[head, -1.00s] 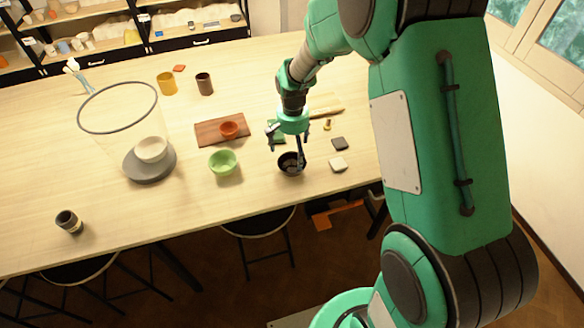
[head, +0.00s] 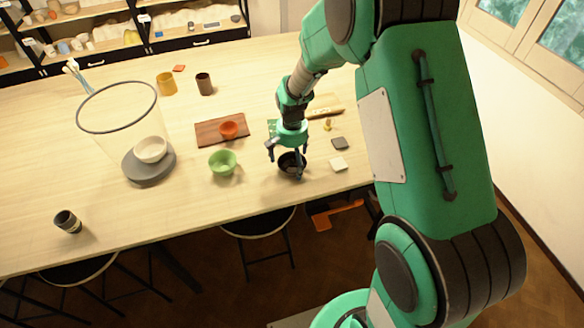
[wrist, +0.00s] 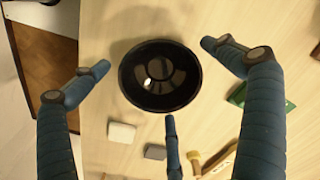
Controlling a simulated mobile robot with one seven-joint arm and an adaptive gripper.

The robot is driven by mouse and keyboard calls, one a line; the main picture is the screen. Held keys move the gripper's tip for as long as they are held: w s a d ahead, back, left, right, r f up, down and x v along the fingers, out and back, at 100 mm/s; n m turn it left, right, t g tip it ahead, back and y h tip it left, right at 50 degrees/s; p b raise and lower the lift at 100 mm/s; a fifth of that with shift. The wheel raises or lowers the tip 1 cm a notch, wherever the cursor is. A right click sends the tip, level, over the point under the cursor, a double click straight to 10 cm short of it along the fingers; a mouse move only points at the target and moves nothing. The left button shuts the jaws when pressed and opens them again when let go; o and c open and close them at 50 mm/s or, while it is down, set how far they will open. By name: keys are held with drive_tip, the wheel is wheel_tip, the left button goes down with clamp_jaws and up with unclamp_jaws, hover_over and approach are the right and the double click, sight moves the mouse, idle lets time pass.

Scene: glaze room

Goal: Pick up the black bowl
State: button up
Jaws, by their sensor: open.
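The black bowl (head: 291,164) sits upright on the wooden table near its front edge. In the wrist view the black bowl (wrist: 160,76) is glossy and round, with its open top facing the camera. My gripper (head: 287,160) is just above the bowl in the head view and hides part of its rim. In the wrist view my gripper (wrist: 155,90) is open, its blue fingers spread around the bowl, two at the sides and one below. No finger clearly touches the bowl, and nothing is held.
A green bowl (head: 223,162) stands left of the black bowl. A white tile (head: 338,164) and a dark tile (head: 340,143) lie to its right. A red bowl (head: 229,130) rests on a brown board (head: 208,134). The table's front edge is close.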

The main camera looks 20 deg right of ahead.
drive_tip(key=shift+f, duration=0.6)
drive_tip(key=c, duration=1.3)
